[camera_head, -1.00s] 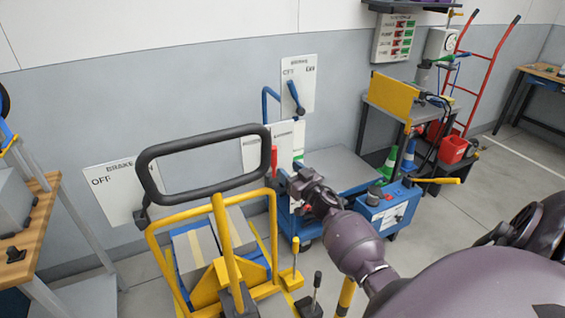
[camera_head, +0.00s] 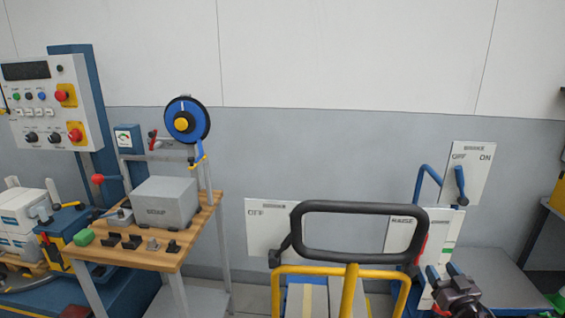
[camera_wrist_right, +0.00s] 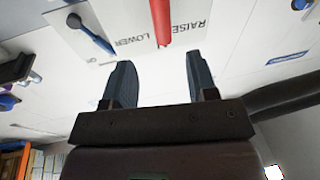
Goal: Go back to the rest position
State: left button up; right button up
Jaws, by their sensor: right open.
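My right gripper (camera_head: 447,275) shows at the lower right of the head view, beside the black handle loop of the yellow pallet truck (camera_head: 352,232). In the right wrist view its two dark fingers (camera_wrist_right: 156,85) are apart with nothing between them. Past the fingertips is a white board marked RAISE and LOWER (camera_wrist_right: 185,42), with a red lever (camera_wrist_right: 161,20) near the fingers. The gripper appears apart from the lever. A board marked BRAKE (camera_head: 474,165) with a blue lever is on the wall above. My left gripper is out of view.
A wooden workbench (camera_head: 150,248) with a grey box (camera_head: 166,203) and small black parts stands at left. A blue reel (camera_head: 186,119) hangs above the bench. The upper wall is bare.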

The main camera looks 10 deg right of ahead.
jog(key=s+a+f+g, duration=0.2)
jog(key=s+a+f, duration=0.2)
jog(key=s+a, duration=0.3)
jog(key=s+a+f+g, duration=0.3)
jog(key=s+a+f, duration=0.2)
jog(key=s, duration=0.6)
jog(key=s+a+f+g, duration=0.2)
jog(key=s+a+f, duration=0.3)
jog(key=s+a, duration=0.4)
jog(key=shift+s+a+n+g+y, duration=0.2)
jog(key=shift+s+n+g+y, duration=0.05)
jog(key=shift+n+g+y, duration=0.15)
dwell(0.3)
